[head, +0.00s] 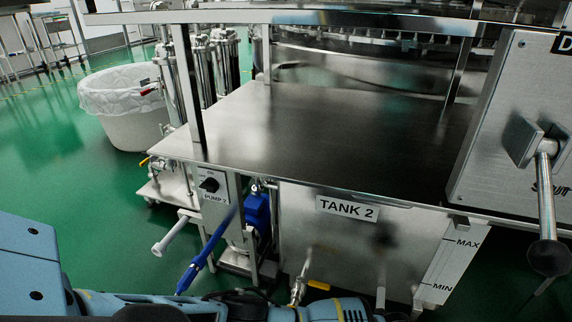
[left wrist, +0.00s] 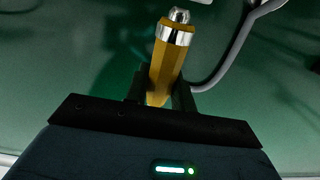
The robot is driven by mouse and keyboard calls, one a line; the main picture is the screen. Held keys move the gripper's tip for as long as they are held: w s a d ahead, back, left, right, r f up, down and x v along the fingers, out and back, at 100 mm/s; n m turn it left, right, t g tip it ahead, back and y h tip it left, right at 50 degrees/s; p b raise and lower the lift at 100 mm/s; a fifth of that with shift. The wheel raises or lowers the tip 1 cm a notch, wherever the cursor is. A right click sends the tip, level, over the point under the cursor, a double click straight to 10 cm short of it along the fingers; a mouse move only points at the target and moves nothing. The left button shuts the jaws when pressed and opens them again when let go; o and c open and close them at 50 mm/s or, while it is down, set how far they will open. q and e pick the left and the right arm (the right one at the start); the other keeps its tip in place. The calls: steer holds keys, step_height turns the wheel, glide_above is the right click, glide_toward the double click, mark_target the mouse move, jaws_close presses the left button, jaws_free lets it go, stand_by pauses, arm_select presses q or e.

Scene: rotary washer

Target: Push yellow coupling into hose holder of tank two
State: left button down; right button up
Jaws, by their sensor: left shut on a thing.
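The yellow coupling (left wrist: 166,60), with a silver metal collar and tip, stands up between the fingers of my left gripper (left wrist: 162,90) in the left wrist view. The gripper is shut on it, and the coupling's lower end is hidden. In the head view, tank two (head: 350,245) is a steel box labelled TANK 2. A pale cylindrical stub (head: 172,236) juts out left of it, below the PUMP 2 switch; I cannot tell whether it is the hose holder. My blue arm crosses the bottom edge, and neither gripper's fingers show there.
A steel tabletop (head: 330,130) lies above. A grey hose (left wrist: 235,50) curves beside the coupling.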

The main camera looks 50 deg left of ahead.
arm_select(q)
steer(key=shift+w+a, duration=0.15)
steer(key=shift+w, duration=0.15)
steer(key=shift+w+a, duration=0.2)
steer(key=shift+w, duration=0.1)
stand_by(0.3)
steer(key=c, duration=1.1)
jaws_free()
steer(key=shift+r, duration=0.25)
step_height(320, 180, up, 7)
steer(key=p, duration=0.4)
steer(key=shift+r, duration=0.2)
